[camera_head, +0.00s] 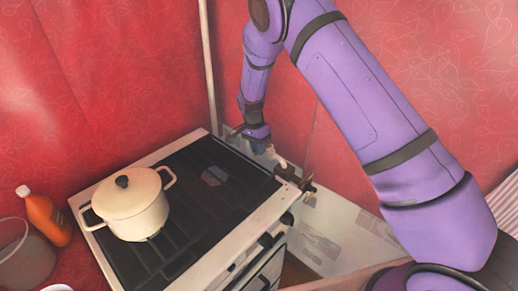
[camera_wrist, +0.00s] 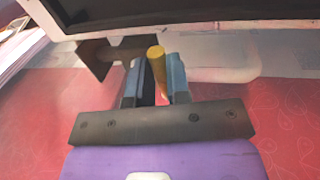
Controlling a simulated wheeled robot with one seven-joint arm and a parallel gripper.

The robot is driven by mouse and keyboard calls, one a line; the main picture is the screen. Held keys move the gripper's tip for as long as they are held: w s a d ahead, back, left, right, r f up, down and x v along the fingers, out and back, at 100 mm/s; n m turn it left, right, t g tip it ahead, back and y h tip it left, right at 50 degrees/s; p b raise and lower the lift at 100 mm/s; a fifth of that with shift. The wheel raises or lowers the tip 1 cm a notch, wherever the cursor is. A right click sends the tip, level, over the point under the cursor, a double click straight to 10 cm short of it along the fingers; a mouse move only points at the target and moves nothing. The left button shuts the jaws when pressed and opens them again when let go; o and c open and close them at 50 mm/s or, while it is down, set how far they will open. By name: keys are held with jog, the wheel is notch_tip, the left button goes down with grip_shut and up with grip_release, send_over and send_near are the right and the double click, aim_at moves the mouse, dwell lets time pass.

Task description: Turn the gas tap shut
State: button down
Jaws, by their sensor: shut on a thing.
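The gas tap's yellow lever (camera_wrist: 157,66) shows in the wrist view, standing between the two blue-grey fingers of my gripper (camera_wrist: 156,78). The gripper is shut on the lever. A dark brown pipe and plate (camera_wrist: 96,55) sit just left of the lever. In the head view my gripper (camera_head: 260,146) reaches down at the far right corner of the stove, against the red wall. The lever is not clearly visible there, hidden by the gripper and too small to tell.
The white stove (camera_head: 259,216) with a black hob stands beside the tap. A cream lidded pot (camera_head: 137,211) sits on it. An orange bottle (camera_head: 46,218) and a grey pot (camera_head: 24,262) stand at left. A pale vertical pipe (camera_head: 207,66) runs up the wall.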

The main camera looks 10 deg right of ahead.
jog(key=c, duration=1.1)
grip_release()
jog(key=shift+r, duration=0.1)
notch_tip(320, 180, up, 10)
jog(key=w+a, duration=0.1)
jog(key=shift+w+a+r, duration=0.15)
jog(key=shift+w+r, duration=0.05)
jog(key=shift+w, duration=0.2)
jog(key=s+d+r+n+t+y, duration=0.1)
jog(key=s+d+r+n, duration=0.1)
jog(key=s+d+r, duration=0.45)
jog(key=s+d+r+n+t, duration=0.1)
jog(key=s+r, duration=0.3)
jog(key=r, duration=0.6)
jog(key=s+d+r+n+t+y, duration=0.1)
jog(key=s+d+r+n, duration=0.1)
jog(key=s+d+r, duration=0.35)
jog(key=s+d+r+n+t, duration=0.2)
jog(key=s+r+n, duration=0.1)
jog(key=s, duration=0.9)
jog(key=s+d+r+n+t, duration=0.2)
jog(key=s+r, duration=0.1)
jog(key=s, duration=1)
jog(key=shift+d+r+n+h, duration=0.15)
jog(key=shift+r+n+h, duration=0.25)
